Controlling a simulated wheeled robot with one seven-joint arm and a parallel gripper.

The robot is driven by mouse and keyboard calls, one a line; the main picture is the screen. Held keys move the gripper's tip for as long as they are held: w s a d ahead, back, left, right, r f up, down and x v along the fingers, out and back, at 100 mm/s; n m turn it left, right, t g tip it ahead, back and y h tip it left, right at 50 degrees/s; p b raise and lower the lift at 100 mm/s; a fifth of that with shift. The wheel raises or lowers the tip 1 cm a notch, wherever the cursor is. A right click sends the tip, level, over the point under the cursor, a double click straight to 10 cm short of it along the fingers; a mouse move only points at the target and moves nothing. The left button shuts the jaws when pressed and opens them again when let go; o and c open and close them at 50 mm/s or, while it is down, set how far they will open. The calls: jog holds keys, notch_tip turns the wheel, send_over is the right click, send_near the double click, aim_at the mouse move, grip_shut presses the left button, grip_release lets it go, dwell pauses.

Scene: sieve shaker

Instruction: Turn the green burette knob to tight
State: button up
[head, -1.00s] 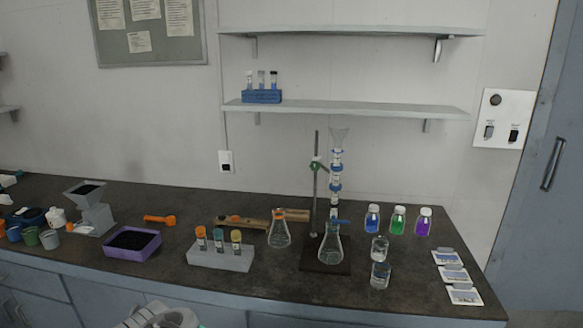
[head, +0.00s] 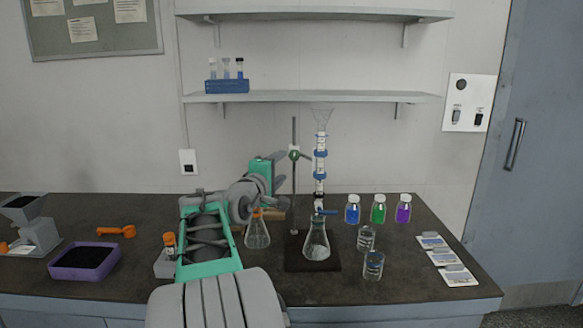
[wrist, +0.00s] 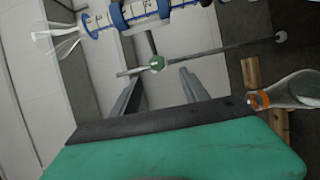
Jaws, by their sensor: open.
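The small green burette knob (head: 294,155) is on the clamp at the upright stand rod, left of the burette (head: 320,165) with its blue bands. In the wrist view the green knob (wrist: 157,63) shows just beyond the tips of my fingers, roughly centred between them. My gripper (head: 282,168) is open and empty, with its fingers pointing toward the rod from the left. In the wrist view my gripper (wrist: 159,74) shows both fingers spread apart. The knob appears apart from the fingers; the remaining distance is hard to tell.
A conical flask (head: 317,240) stands under the burette on the dark stand base (head: 296,264). Another flask with an orange band (head: 257,232) stands below my gripper. A shelf (head: 290,97) hangs above.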

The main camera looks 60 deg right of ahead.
aim_at(293, 156)
jog(key=d, duration=0.4)
jog(key=d+p, duration=0.1)
jog(key=d, duration=0.3)
jog(key=shift+w+r, duration=0.15)
jog(key=shift+r, duration=0.05)
jog(key=shift+a, duration=0.1)
grip_shut()
